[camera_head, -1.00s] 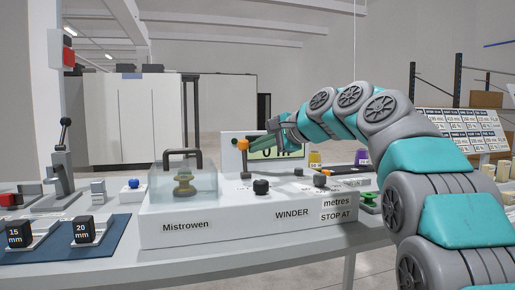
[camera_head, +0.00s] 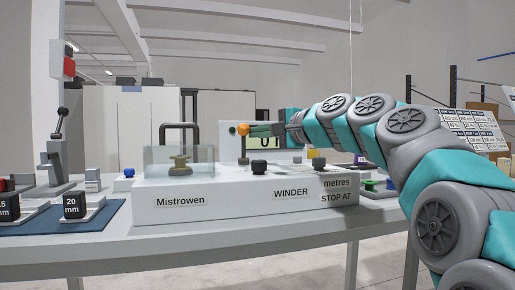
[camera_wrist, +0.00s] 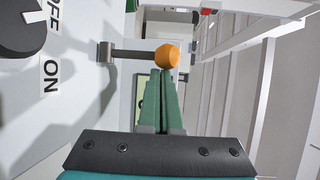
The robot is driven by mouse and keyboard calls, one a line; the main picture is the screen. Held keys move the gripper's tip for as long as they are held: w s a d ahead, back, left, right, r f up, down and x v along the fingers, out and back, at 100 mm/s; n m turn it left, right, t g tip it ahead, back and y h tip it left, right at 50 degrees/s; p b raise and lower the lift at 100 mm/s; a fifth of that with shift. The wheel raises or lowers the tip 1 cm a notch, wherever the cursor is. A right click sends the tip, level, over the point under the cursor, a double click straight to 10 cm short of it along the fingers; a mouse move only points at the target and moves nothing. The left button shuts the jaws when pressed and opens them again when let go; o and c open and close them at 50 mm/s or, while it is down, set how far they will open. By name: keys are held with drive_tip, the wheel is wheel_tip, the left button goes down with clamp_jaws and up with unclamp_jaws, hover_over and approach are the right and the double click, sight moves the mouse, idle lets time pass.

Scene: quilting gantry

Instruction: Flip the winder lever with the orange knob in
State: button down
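The winder lever's orange knob (camera_head: 243,130) tops a short dark stem that stands upright on the white winder box (camera_head: 230,208). In the wrist view the orange knob (camera_wrist: 167,56) is just beyond my fingertips, with the grey lever stem (camera_wrist: 130,54) running left to its mount. My gripper (camera_head: 256,130) reaches in from the right at knob height. Its green fingers (camera_wrist: 160,73) lie nearly together with nothing between them. The tips are at or very near the knob's side; I cannot tell whether they touch.
A black knob (camera_head: 259,167) is in front of the lever. A display (camera_head: 268,142) is behind my fingers. A black dial (camera_wrist: 20,25) shows near ON/OFF lettering.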

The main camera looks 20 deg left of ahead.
drive_tip(key=shift+s+d+f+n+t+y+b, duration=0.1)
drive_tip(key=shift+s+f+n+t+y+b, duration=0.3)
drive_tip(key=shift+b, duration=0.45)
drive_tip(key=shift+d+r, duration=0.15)
drive_tip(key=shift+s+d+b, duration=0.2)
drive_tip(key=shift+s+b, duration=0.2)
drive_tip(key=shift+s, duration=0.05)
drive_tip(key=shift+s+d, duration=0.1)
drive_tip(key=shift+s, duration=0.1)
drive_tip(key=shift+s+d+f, duration=0.2)
drive_tip(key=shift+s+f, duration=0.05)
drive_tip(key=shift+f, duration=0.2)
idle(0.4)
drive_tip(key=shift+w+d+r, duration=0.1)
idle(1.6)
